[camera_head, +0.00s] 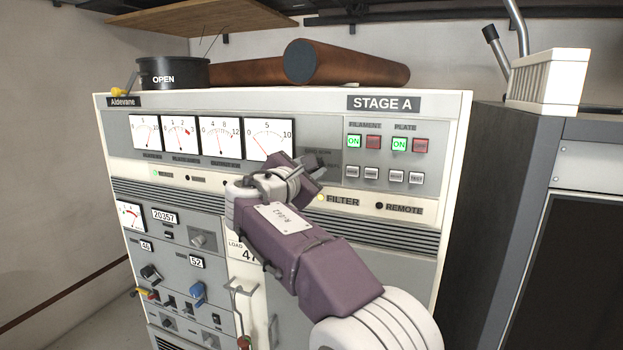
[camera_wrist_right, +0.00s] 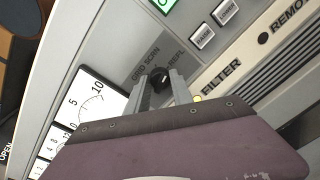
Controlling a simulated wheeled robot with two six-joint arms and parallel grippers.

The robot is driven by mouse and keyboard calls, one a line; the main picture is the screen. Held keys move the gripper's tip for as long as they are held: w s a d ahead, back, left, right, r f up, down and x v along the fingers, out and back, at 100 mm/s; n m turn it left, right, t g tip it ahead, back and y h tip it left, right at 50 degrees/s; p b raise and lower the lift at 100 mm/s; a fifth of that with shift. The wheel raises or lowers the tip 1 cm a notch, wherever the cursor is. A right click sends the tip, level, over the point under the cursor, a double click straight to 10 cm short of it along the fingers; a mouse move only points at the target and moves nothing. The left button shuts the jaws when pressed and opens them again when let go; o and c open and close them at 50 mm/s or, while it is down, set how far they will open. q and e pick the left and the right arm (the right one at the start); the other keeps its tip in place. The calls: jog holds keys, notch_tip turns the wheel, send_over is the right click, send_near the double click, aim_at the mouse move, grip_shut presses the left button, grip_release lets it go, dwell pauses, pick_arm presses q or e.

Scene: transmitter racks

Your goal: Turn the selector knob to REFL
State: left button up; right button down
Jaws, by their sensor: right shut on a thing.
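The black selector knob (camera_wrist_right: 160,80) shows in the right wrist view, on the grey panel between the labels GRID SCRN and REFL (camera_wrist_right: 176,58). My right gripper (camera_wrist_right: 158,88) is shut on the knob, with one finger on each side of it. Which label the knob points to is too small to tell. In the head view my right gripper (camera_head: 312,170) is against the panel just right of the largest meter, and it hides the knob. My left gripper is in neither view.
The Stage A cabinet (camera_head: 456,150) carries several meters (camera_head: 266,138) left of the knob and lit green ON buttons (camera_head: 399,144) above right. FILTER and REMOTE lamps sit below. Copper-brown tubes (camera_head: 350,68) lie on top. A dark cabinet (camera_head: 500,200) stands at right.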

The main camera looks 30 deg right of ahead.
jog(key=shift+m+b, duration=0.75)
jog(key=shift+m, duration=0.65)
jog(key=c, duration=1.1)
grip_release()
jog(key=shift+s, duration=0.1)
jog(key=b+v, duration=0.3)
jog(key=v, duration=0.6)
jog(key=shift+s, duration=0.1)
